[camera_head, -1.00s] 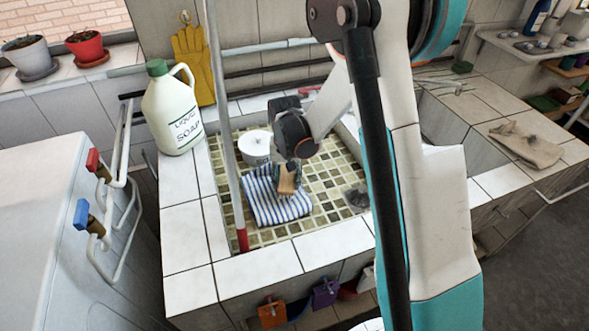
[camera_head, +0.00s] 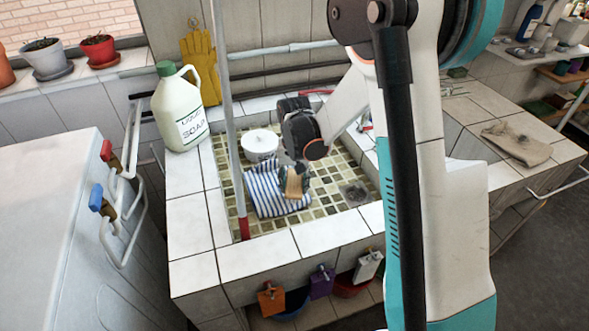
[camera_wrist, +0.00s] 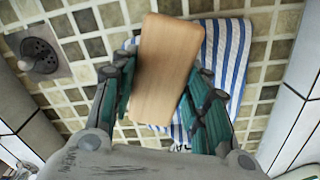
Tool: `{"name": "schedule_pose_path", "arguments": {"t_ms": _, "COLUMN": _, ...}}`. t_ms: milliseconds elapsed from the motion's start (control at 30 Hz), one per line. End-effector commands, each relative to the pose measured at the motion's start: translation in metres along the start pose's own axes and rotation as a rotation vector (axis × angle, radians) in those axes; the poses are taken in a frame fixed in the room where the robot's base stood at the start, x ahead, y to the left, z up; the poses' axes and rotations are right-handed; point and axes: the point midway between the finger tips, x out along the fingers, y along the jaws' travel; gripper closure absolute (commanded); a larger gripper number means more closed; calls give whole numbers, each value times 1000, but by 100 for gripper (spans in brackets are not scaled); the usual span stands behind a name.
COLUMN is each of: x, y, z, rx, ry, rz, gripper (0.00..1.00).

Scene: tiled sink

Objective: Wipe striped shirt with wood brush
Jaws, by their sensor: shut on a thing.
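The blue-and-white striped shirt (camera_head: 264,191) lies folded on the tiled floor of the sink in the head view. It also shows in the wrist view (camera_wrist: 236,62), partly behind the brush. The wood brush (camera_wrist: 164,70) is a plain rectangular wooden block in the wrist view, held between the green-padded fingers. In the head view the brush (camera_head: 294,184) is over the right part of the shirt. My gripper (camera_wrist: 158,95) is shut on the brush. The brush's underside is hidden, so I cannot tell whether it touches the cloth.
A pole (camera_head: 229,120) with a red end stands at the sink's left side. A soap jug (camera_head: 180,112) stands on the left rim.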

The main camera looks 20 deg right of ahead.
Motion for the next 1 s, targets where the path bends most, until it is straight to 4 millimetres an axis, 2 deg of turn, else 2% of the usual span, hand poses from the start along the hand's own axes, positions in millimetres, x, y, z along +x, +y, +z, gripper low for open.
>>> {"name": "schedule_pose_path", "arguments": {"t_ms": 533, "x": -50, "y": 3, "z": -8, "rx": -1, "ry": 0, "rz": 0, "gripper": 80}}
{"name": "schedule_pose_path", "arguments": {"t_ms": 1000, "x": -54, "y": 3, "z": -8, "rx": -2, "ry": 0, "rz": 0, "gripper": 80}}
